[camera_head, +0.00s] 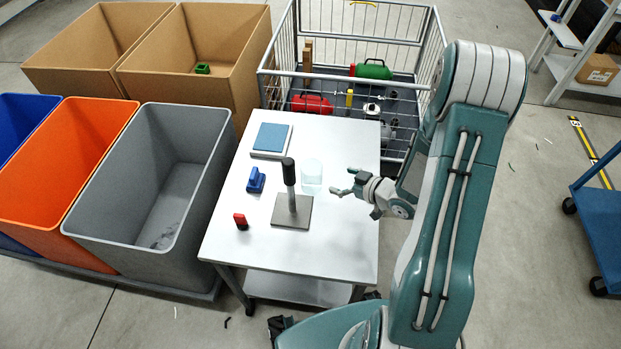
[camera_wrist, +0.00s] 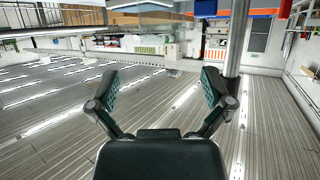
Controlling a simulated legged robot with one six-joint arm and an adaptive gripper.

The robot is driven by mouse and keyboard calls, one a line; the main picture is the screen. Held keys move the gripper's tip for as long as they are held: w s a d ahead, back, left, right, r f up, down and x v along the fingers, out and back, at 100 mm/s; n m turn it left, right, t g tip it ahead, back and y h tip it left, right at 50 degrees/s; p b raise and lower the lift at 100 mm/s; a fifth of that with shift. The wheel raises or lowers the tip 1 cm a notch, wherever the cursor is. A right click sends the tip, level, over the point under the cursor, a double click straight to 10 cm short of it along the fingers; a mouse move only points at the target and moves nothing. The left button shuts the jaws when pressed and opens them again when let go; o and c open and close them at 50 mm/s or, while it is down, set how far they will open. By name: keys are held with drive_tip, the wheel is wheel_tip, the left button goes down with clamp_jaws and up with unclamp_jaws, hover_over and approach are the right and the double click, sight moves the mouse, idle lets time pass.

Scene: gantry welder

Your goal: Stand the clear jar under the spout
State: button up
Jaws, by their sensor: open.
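The clear jar (camera_head: 312,176) stands upright on the white table, right of a dark post on a square grey base plate (camera_head: 292,212).
On the table (camera_head: 330,245) are a blue-topped block (camera_head: 271,138), a blue object (camera_head: 256,180) and a red one (camera_head: 240,221). A grey bin (camera_head: 150,190) stands left, a wire cage (camera_head: 350,50) behind. The table's front right is clear.

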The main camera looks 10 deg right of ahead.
sight(303, 168)
drive_tip(key=x, duration=0.5)
drive_tip(key=shift+a+f, duration=0.15)
drive_tip(key=shift+a, duration=0.15)
drive_tip(key=shift+r+x, duration=0.1)
drive_tip(key=shift+x, duration=1.25)
drive_tip(key=shift+r+x, duration=0.15)
drive_tip(key=shift+x, duration=1.25)
drive_tip(key=shift+w, duration=0.15)
drive_tip(key=c, duration=1.1)
